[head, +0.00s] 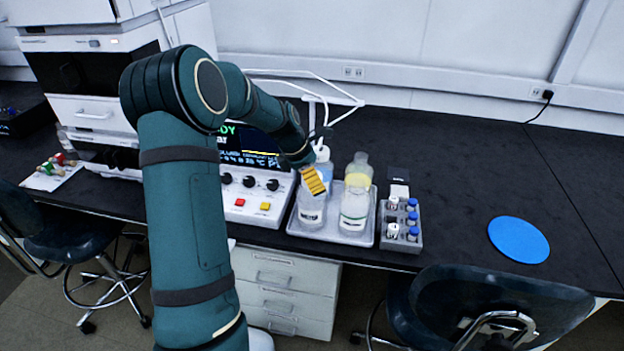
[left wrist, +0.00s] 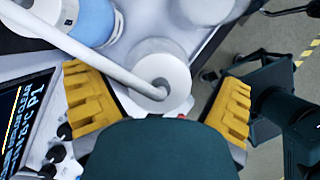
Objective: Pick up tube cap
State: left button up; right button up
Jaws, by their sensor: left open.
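The tube cap (left wrist: 172,72) is a round white cap with a white tube (left wrist: 85,48) running into its middle. My left gripper (head: 315,181) has yellow ridged fingers and is at the upper part of that bottle. In the left wrist view, its fingers (left wrist: 158,80) are spread wide on either side of the cap, with nothing held between them. Whether a finger touches the cap or bottle cannot be told. My right gripper is in neither view.
A grey tray (head: 334,236) holds the left bottle and a second clear bottle (head: 354,208). A vial rack (head: 401,238) stands right of it. The instrument panel (head: 250,200) is close on the left. A blue disc (head: 518,239) lies on the otherwise clear right bench.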

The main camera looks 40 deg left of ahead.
pick_arm(q)
jog(key=c, duration=1.3)
